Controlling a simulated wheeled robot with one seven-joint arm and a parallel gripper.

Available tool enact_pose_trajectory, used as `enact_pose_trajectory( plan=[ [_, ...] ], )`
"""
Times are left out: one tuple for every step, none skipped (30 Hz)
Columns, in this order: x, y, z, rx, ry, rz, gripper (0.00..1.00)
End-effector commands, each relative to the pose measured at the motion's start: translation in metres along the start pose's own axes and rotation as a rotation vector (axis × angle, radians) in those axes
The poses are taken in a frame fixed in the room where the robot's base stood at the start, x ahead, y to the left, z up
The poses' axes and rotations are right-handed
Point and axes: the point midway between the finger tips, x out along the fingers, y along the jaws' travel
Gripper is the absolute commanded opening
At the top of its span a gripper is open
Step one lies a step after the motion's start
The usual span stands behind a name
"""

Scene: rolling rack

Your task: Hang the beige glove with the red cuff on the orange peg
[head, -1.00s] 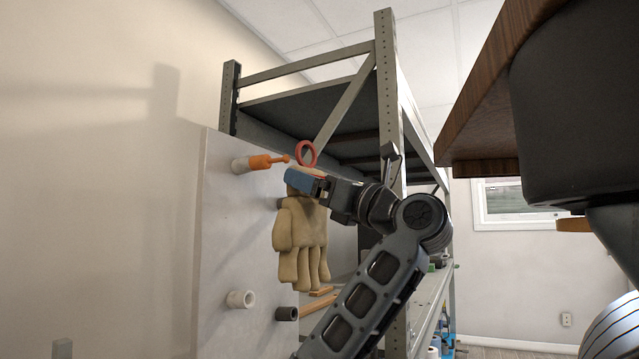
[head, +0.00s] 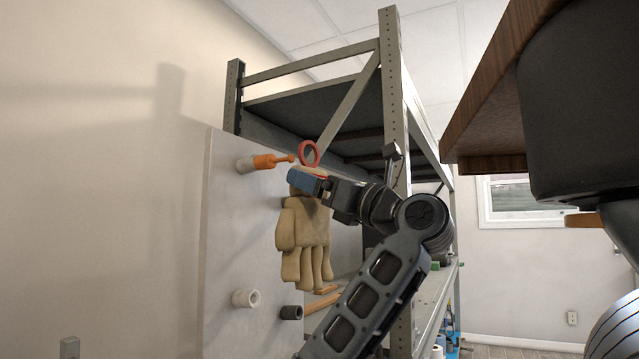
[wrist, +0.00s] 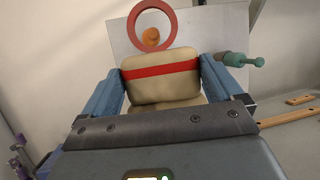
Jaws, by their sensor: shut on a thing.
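The beige glove (head: 303,235) hangs fingers down from my gripper (head: 307,181). In the wrist view the glove (wrist: 160,86) with its red cuff band (wrist: 160,71) is pinched between the two blue fingers (wrist: 161,85). A red ring loop (head: 309,153) stands up above the cuff. The orange peg (head: 270,161) sticks out of the panel, its thin tip close to the ring's left side. In the wrist view the orange peg (wrist: 152,37) shows through the lower part of the ring (wrist: 152,24). I cannot tell whether the tip has entered the ring.
The grey panel (head: 225,220) also bears a white peg (head: 246,299) and a dark grey peg (head: 291,313) lower down. A teal peg (wrist: 238,59) shows right of the glove in the wrist view. A metal rack post (head: 389,100) stands behind my arm.

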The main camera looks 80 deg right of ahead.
Motion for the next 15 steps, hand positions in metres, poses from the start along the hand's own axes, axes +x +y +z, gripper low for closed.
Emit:
enact_pose_trajectory(
  plan=[
    [0.0,0.0,0.0,0.0,0.0,0.0,0.61],
    [0.0,0.0,0.0,0.0,0.0,0.0,0.61],
    [0.001,0.0,0.0,0.0,0.0,0.001,0.61],
    [0.002,0.001,0.0,0.0,0.0,0.001,0.61],
    [0.002,0.001,-0.001,0.001,0.0,0.001,0.61],
    [0.004,0.001,-0.001,0.001,0.0,0.001,0.61],
    [0.005,0.001,-0.002,0.002,0.0,0.002,0.61],
    [0.006,0.002,-0.002,0.002,0.0,0.002,0.61],
    [0.007,0.002,-0.003,0.002,0.001,0.002,0.61],
    [0.008,0.002,-0.003,0.001,0.001,0.002,0.61],
    [0.009,0.003,-0.003,0.001,0.0,0.002,0.61],
    [0.01,0.003,-0.004,0.001,0.0,0.002,0.61],
    [0.011,0.003,-0.004,0.001,0.0,0.002,0.61],
    [0.012,0.003,-0.004,0.0,-0.001,0.002,0.61],
    [0.013,0.004,-0.005,0.0,-0.001,0.002,0.61]
  ],
)
